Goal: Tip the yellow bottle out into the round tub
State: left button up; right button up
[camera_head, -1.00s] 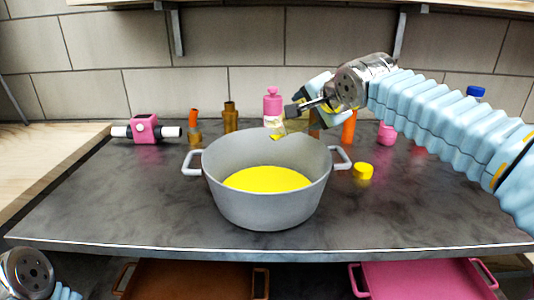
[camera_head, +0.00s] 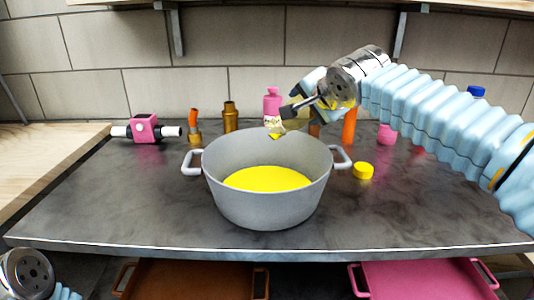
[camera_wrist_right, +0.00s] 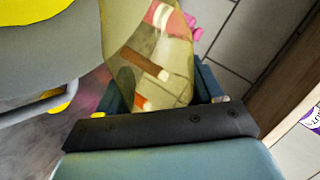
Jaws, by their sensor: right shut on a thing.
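The round tub (camera_head: 266,208) is a grey pot with two side handles on the dark worktop, and yellow liquid (camera_head: 266,179) covers its floor. My right gripper (camera_head: 300,108) is shut on the see-through yellow bottle (camera_head: 288,121) above the tub's back right rim. The bottle is tipped, its mouth low and toward the tub, with some yellow near the mouth. In the right wrist view the bottle (camera_wrist_right: 150,55) lies between the fingers, with the tub (camera_wrist_right: 50,55) beside it. A falling stream is not clear. Of my left arm only a wrist part shows at the bottom left.
A yellow cap (camera_head: 363,171) lies right of the tub. Behind stand a pink bottle (camera_head: 272,101), brown and orange fittings (camera_head: 231,117) and a pink piece (camera_head: 387,134). A pink valve (camera_head: 145,129) lies at the left. The front worktop is clear.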

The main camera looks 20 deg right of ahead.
jog(key=shift+s+a+r+n+t+h+b, duration=0.15)
jog(key=shift+a+r+n+t+h+b, duration=0.05)
jog(key=shift+a+r+n+h+b, duration=0.35)
jog(key=shift+s+a+r+n+t+h+b, duration=0.1)
jog(key=shift+a+r+n+t+h+b, duration=0.1)
jog(key=shift+a+r+n+h+b, duration=0.35)
dwell(1.5)
jog(key=shift+d+r, duration=0.1)
jog(key=shift+d, duration=0.05)
dwell(0.7)
